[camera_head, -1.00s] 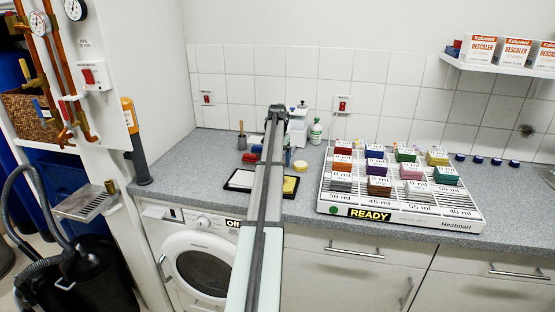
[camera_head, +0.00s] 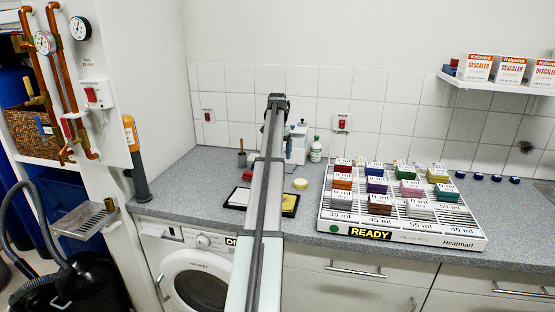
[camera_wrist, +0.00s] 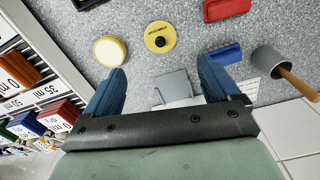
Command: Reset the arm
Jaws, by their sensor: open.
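My arm (camera_head: 268,190) reaches over the counter in the head view, with its far end in front of the tiled wall. My gripper (camera_wrist: 161,68) shows in the wrist view as two blue fingers spread wide apart. Nothing is held between them. A grey block-like item (camera_wrist: 172,86) shows between the fingers, beyond them.
A rack marked READY (camera_head: 400,234) with several coloured blocks stands right of my arm. A black-framed tray (camera_head: 289,205), a bottle (camera_head: 316,150) and a cup with a wooden handle (camera_wrist: 268,61) are near the arm.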

